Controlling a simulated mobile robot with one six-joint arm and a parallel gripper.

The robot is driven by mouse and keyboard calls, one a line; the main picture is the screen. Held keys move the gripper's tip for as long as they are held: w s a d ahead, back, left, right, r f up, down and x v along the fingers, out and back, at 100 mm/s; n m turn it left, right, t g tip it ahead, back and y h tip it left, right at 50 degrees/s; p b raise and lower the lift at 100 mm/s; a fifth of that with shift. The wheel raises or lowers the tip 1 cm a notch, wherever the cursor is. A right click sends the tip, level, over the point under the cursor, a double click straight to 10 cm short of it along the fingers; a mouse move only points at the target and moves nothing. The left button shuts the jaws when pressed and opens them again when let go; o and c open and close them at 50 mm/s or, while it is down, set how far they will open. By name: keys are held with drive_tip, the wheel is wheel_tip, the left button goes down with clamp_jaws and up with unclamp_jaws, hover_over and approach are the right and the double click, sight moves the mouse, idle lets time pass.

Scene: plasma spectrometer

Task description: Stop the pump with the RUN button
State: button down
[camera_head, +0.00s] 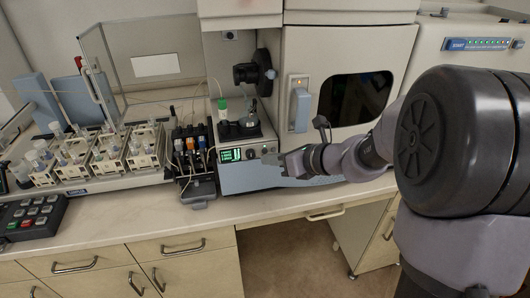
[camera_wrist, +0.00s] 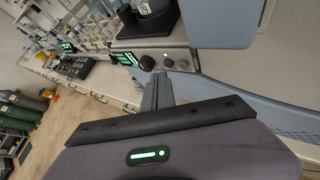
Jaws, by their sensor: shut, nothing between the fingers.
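A grey front panel (camera_head: 268,148) with a green-lit display (camera_head: 230,155) and a dark round knob (camera_head: 250,153) sits on the bench, left of the white cabinet. The wrist view shows the same display (camera_wrist: 125,59), the knob (camera_wrist: 147,63) and small round buttons (camera_wrist: 176,63) right of it. Their labels are too small to read, so I cannot tell which one is RUN. My gripper (camera_head: 275,159) is shut and empty at the right part of this panel. In the wrist view its fingers (camera_wrist: 158,88) point at the panel below the knob and buttons. I cannot tell whether they touch it.
A black block with coloured clips (camera_head: 189,142) and tubes stands left of the panel. Further left are racks of vials (camera_head: 105,155) and a dark keypad (camera_head: 30,217). A bottle with a green cap (camera_head: 223,112) stands above the panel. The front strip of the bench (camera_head: 140,212) is clear.

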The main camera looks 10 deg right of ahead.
idle(0.6)
drive_tip(key=shift+w, duration=0.6)
drive_tip(key=shift+s, duration=0.6)
drive_tip(key=shift+s, duration=0.1)
drive_tip(key=s, duration=0.5)
drive_tip(key=shift+s, duration=0.4)
